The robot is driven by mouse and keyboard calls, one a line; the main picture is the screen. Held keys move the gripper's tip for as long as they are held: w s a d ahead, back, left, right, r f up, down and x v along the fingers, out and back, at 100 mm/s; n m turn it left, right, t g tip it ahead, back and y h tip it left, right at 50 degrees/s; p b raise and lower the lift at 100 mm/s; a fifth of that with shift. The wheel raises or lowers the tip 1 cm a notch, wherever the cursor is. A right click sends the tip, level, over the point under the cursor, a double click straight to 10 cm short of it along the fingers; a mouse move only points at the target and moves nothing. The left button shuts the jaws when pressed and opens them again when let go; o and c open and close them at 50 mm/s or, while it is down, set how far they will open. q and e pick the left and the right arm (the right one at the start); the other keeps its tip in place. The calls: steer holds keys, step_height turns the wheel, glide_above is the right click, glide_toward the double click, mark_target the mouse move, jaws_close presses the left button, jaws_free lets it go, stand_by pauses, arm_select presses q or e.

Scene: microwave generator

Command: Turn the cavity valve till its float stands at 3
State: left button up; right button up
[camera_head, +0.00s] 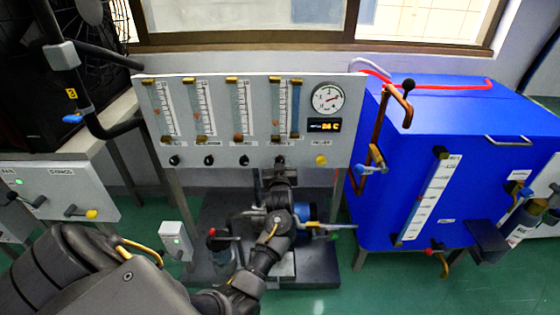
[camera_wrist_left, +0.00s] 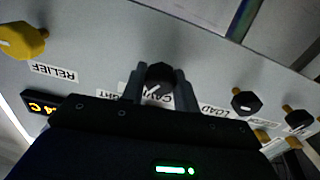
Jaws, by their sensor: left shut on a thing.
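The cavity valve is a black knob (camera_wrist_left: 160,74) on the grey panel, with a partly covered "CAV" label beside it in the wrist view. My left gripper (camera_wrist_left: 160,88) is shut on this knob, one finger on each side. In the head view my left gripper (camera_head: 281,170) reaches up to the panel's lower edge at the fourth knob from the left, largely covering it. Above it stands the rightmost flow tube with its white scale (camera_head: 276,108). Its float is too small to read. My right gripper is not in view.
Several black knobs, such as this one (camera_head: 244,160), sit left of the gripped one. A yellow relief knob (camera_head: 321,160) is close on its right. A round gauge (camera_head: 328,98) and an orange display (camera_head: 328,125) are above. A blue cabinet (camera_head: 400,200) stands at right.

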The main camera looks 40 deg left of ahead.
arm_select(q)
steer(key=o, duration=1)
steer(key=p+v, duration=0.1)
steer(key=v, duration=0.9)
steer(key=shift+s+d+p, duration=0.25)
steer(key=shift+s+p, duration=0.05)
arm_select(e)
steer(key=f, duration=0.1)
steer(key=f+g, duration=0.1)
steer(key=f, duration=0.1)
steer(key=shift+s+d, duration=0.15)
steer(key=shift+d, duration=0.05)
